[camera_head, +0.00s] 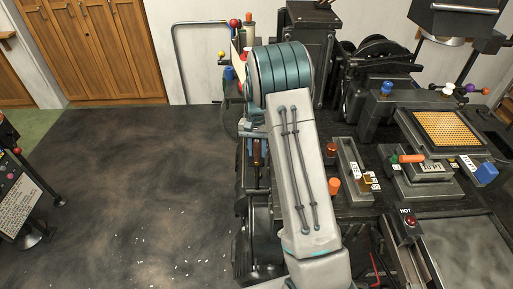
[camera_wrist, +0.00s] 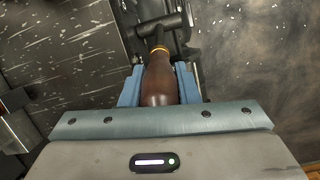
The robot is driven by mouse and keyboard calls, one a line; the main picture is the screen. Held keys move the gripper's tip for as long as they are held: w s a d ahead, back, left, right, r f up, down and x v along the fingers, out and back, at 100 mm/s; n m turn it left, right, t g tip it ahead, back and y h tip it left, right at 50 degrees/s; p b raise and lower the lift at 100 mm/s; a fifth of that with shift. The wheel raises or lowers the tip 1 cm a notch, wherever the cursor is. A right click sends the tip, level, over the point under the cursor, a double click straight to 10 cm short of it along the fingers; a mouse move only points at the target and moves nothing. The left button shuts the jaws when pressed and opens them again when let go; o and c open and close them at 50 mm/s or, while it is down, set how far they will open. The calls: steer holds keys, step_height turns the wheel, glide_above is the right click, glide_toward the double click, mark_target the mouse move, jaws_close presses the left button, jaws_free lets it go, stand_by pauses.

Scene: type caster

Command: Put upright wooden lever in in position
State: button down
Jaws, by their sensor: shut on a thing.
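The wooden lever has a dark brown handle (camera_wrist: 160,80) with a yellowish ring at its far end, seen in the wrist view. The ring joins a dark metal fitting on the machine. My gripper (camera_wrist: 160,88) has its two blue fingers shut on the handle, one on each side. In the head view my arm covers much of the machine's left side. A small piece of brown handle (camera_head: 257,152) shows just left of my arm, below the wrist. The gripper's fingers are hidden there.
The dark type caster (camera_head: 365,215) fills the right side, with an orange-topped block (camera_head: 411,158), a honeycomb plate (camera_head: 441,131) and a red button under a HOT label (camera_head: 410,220). A bent metal rail (camera_head: 176,60) stands behind. Open floor (camera_head: 150,190) lies to the left.

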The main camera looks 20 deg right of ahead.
steer(key=shift+w, duration=0.15)
steer(key=c, duration=1.1)
jaws_free()
steer(key=shift+w+d, duration=0.1)
steer(key=shift+r, duration=0.1)
steer(key=b+v, duration=0.2)
steer(key=v, duration=1.1)
steer(key=shift+r, duration=0.3)
